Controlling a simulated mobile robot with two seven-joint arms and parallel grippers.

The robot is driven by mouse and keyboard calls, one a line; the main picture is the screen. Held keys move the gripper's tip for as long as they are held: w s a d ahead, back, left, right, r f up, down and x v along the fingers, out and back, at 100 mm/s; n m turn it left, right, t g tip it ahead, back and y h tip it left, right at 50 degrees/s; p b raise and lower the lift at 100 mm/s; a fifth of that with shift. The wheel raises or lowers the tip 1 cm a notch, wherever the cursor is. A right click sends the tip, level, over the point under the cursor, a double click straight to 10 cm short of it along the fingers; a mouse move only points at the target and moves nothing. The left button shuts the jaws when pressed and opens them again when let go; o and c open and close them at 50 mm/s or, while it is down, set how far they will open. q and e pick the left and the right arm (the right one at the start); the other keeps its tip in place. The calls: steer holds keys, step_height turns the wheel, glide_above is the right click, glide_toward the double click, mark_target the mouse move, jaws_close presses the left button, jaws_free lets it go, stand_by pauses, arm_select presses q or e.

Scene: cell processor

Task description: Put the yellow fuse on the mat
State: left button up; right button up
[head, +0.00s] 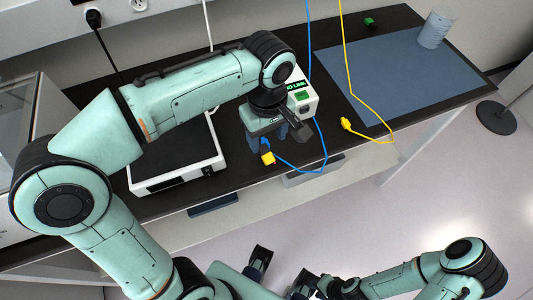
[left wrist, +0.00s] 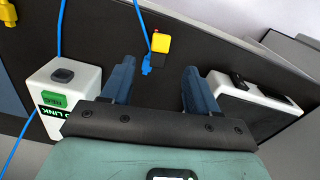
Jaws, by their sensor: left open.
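The yellow fuse (head: 268,158), a small yellow block with a dark part, lies on the dark bench near its front edge. It also shows in the left wrist view (left wrist: 160,43), beyond the fingertips and between their lines, with a blue connector (left wrist: 152,60) close by. My left gripper (head: 276,138) is open and empty above the bench, close to the fuse; its blue fingers also show in the left wrist view (left wrist: 158,70). The blue-grey mat (head: 400,80) lies on the bench to the right. My right gripper (head: 282,270) is open and empty, low in front of the bench.
A white box with a green label (head: 302,100) stands beside my left gripper. A white device (head: 180,165) is to its left. A yellow cable's connector (head: 346,124) lies near the mat's left edge. A pale cylinder (head: 436,28) and a green block (head: 370,22) are further back.

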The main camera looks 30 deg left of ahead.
mark_target(266, 153)
arm_select(q)
steer(key=f, duration=0.3)
steer(key=f+b, duration=0.1)
steer(key=f, duration=0.3)
steer(key=shift+w+a+f, duration=0.1)
steer(key=shift+a+f, duration=0.1)
jaws_close()
